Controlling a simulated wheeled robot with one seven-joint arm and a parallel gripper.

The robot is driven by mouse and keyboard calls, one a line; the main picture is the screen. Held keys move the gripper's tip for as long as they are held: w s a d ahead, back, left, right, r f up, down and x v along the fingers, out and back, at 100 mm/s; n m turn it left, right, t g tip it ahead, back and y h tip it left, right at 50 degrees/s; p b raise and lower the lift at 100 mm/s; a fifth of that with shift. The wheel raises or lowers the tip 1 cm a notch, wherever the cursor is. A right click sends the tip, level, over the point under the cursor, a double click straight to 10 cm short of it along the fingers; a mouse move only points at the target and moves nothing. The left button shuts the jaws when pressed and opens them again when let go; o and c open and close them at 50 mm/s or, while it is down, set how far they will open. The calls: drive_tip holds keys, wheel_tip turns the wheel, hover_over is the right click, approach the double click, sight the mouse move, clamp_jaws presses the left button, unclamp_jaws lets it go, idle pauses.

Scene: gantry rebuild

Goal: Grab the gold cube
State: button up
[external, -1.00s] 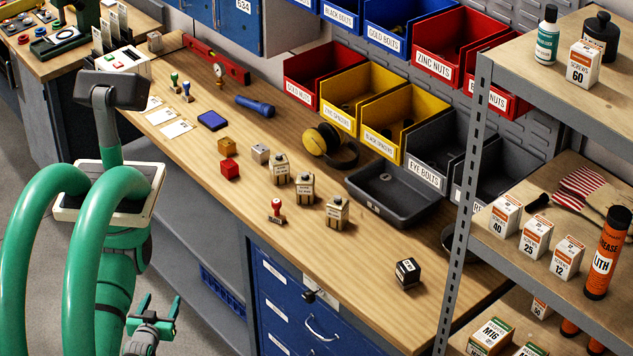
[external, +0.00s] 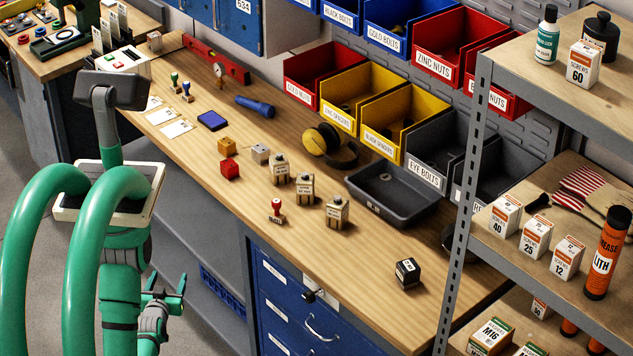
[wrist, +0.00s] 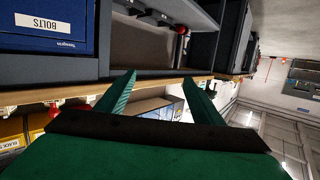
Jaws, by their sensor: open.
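The gold cube (external: 226,145) sits on the wooden workbench, just behind a red cube (external: 229,168) and left of a silver-grey cube (external: 260,153). My gripper (external: 170,285) is in front of the bench, lower than its top, open and empty, well apart from the cubes. Its two green fingers also show spread in the wrist view (wrist: 158,88), with nothing between them. No cube can be made out in the wrist view.
A blue pad (external: 212,121) and a flashlight (external: 255,106) lie behind. The bench's front edge and blue drawers (external: 300,310) are beside my arm. A shelf rack (external: 470,200) stands right.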

drive_tip(key=w+a+r+m, duration=0.1)
drive_tip(key=w, duration=0.8)
drive_tip(key=w+a+r, duration=0.1)
drive_tip(key=w+r, duration=0.1)
drive_tip(key=w, duration=0.7)
drive_tip(key=m+g+h, duration=0.2)
drive_tip(key=m+h, duration=0.3)
drive_tip(key=h, duration=0.1)
approach(221, 145)
drive_tip(key=a, duration=0.1)
drive_tip(key=w+a, duration=0.1)
drive_tip(key=a, duration=0.3)
drive_tip(key=shift+w+a+f, duration=0.25)
drive_tip(key=shift+f, duration=0.1)
drive_tip(key=d+g+h, duration=0.1)
drive_tip(key=w+d+m+g+h, duration=0.1)
drive_tip(key=d+m+h, duration=0.1)
drive_tip(key=shift+w+r+g, duration=0.3)
drive_tip(key=shift+r+g, duration=0.05)
drive_tip(key=shift+g, duration=0.05)
drive_tip(key=shift+d+r+m+g+h, duration=0.1)
drive_tip(key=shift+d+m+g+h, duration=0.4)
drive_tip(key=shift+g, duration=0.1)
drive_tip(key=x, duration=1)
drive_tip(key=shift+w+d, duration=0.15)
drive_tip(key=shift+w, duration=0.1)
drive_tip(key=c, duration=1.2)
drive_tip(key=shift+c, duration=0.5)
